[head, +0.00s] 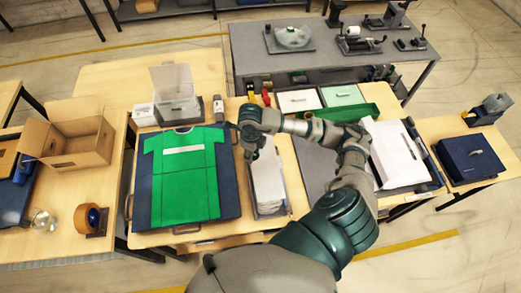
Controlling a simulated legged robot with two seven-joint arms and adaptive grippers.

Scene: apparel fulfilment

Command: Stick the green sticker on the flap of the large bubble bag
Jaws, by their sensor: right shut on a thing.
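My right arm comes up from the bottom and bends left, and its gripper (248,153) is over the board's right edge, beside a tray of white bags (268,188). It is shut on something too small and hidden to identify. A large white bag (396,152), which may be the large bubble bag, lies on the right of the table, partly behind my arm; I cannot make out its flap. A pale green sheet (343,95), possibly the green stickers, lies at the back beside a whitish sheet (298,100). My left gripper is not in view.
A green shirt (185,185) lies flat on a dark board (232,200) at the left. An open carton (75,140) and tape roll (90,218) are further left. A green bin (350,112) is behind my forearm. A blue box (470,158) stands far right.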

